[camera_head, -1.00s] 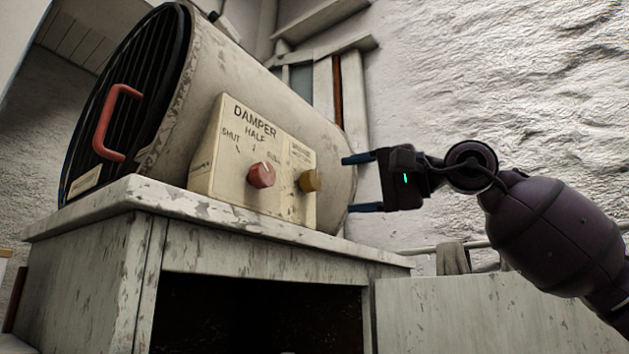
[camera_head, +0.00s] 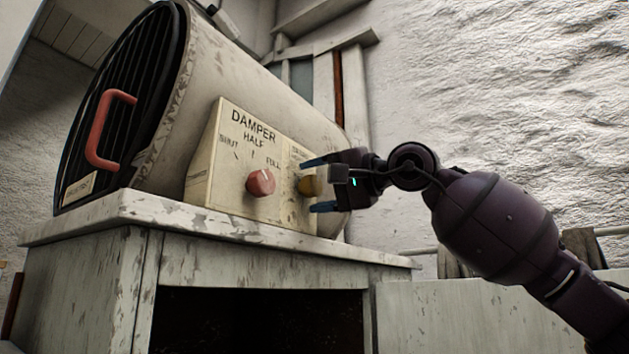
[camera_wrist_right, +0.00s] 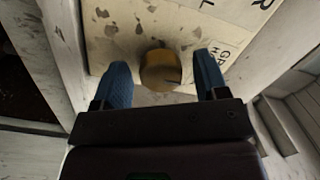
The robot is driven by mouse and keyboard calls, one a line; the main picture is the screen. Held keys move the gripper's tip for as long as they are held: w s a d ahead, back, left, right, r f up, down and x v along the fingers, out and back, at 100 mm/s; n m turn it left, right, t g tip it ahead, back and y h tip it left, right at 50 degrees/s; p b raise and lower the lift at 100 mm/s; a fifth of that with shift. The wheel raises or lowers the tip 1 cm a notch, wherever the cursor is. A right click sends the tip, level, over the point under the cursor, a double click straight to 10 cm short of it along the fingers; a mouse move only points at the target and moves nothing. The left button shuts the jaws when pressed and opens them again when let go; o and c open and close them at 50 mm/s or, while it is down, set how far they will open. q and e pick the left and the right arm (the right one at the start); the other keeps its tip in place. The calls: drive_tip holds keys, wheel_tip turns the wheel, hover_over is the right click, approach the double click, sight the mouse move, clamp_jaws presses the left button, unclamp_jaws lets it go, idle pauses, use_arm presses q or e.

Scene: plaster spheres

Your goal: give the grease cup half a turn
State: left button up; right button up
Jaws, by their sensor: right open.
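The grease cup (camera_head: 308,184) is a small brass-yellow knob on the right part of the cream panel (camera_head: 228,180), partly hidden by my right gripper in the head view. In the right wrist view the grease cup (camera_wrist_right: 161,70) shows between the two blue fingers, with a dark mark on its face. My right gripper (camera_head: 318,184) is open, its fingers above and below the cup in the head view. No contact with the cup shows. The wrist view also shows the gripper (camera_wrist_right: 161,80). My left gripper is not in view.
A red damper knob (camera_head: 261,182) sits left of the cup. The panel is on a large drum (camera_head: 240,75) with a red handle (camera_head: 104,130), standing on a worn white cabinet (camera_head: 150,205). A rough white wall (camera_head: 500,90) is at right.

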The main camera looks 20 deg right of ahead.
drive_tip(key=shift+w+a, duration=0.2)
drive_tip(key=shift+c, duration=0.3)
drive_tip(key=c, duration=0.9)
drive_tip(key=shift+o, duration=0.2)
drive_tip(key=shift+m+b, duration=0.3)
drive_tip(key=shift+m, duration=0.1)
